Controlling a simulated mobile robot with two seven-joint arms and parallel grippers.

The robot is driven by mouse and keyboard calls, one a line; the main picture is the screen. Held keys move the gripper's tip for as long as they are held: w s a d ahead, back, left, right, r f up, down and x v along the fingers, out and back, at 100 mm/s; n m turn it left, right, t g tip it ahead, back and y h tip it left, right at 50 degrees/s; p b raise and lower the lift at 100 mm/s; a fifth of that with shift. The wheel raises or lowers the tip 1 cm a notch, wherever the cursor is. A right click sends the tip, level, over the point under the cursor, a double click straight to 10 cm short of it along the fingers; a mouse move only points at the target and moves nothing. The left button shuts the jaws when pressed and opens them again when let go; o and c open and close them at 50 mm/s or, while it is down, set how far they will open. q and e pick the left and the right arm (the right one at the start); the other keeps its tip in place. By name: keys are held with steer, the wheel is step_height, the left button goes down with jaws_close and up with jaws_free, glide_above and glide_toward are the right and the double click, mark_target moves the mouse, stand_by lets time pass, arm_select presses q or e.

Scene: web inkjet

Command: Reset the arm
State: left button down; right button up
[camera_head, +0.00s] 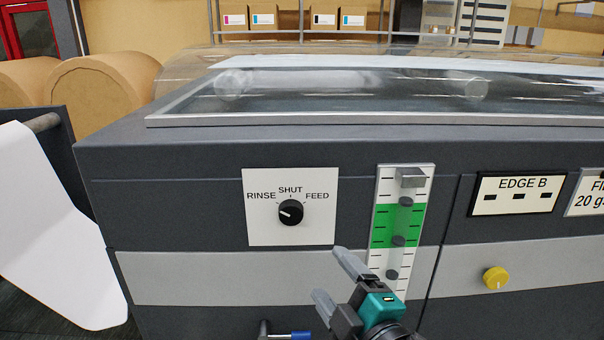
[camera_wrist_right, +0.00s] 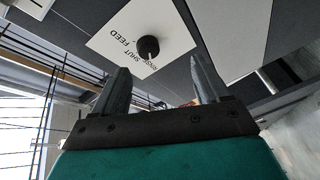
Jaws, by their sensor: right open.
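My right gripper (camera_head: 327,273) is open and empty, in front of the grey machine front, below and right of the dial plate in the head view. In the right wrist view its two fingers (camera_wrist_right: 157,62) stand apart, with the black knob (camera_wrist_right: 148,47) beyond them. In the head view the knob (camera_head: 291,212) sits on a white plate (camera_head: 262,230) marked RINSE, SHUT and FEED. Its white mark lies on the left, on the RINSE side. The gripper looks apart from the knob. My left gripper is not in view.
Right of the plate is a scale (camera_head: 384,216) with a green band and grey sliders. A yellow knob (camera_head: 496,278) is farther right, below the EDGE B label (camera_head: 518,193). A blue-tipped part (camera_head: 300,334) shows at the bottom. A white sheet (camera_head: 55,235) hangs at left.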

steer(key=s+d+f+m+g+h, duration=0.1)
steer(key=s+d+f+m+g, duration=0.1)
steer(key=f, duration=0.6)
steer(key=s+d+f+m+g+h, duration=0.2)
steer(key=s+d+f+m, duration=0.3)
steer(key=s+f+m, duration=0.2)
steer(key=s+d+f+m+g+h, duration=0.1)
steer(key=s+d+f+m, duration=0.3)
steer(key=f, duration=0.7)
steer(key=shift+s+f+m+g+h, duration=0.15)
steer(key=shift+s+m+g+h, duration=0.35)
steer(key=shift+m, duration=0.4)
steer(key=shift+s, duration=0.2)
stand_by(2.0)
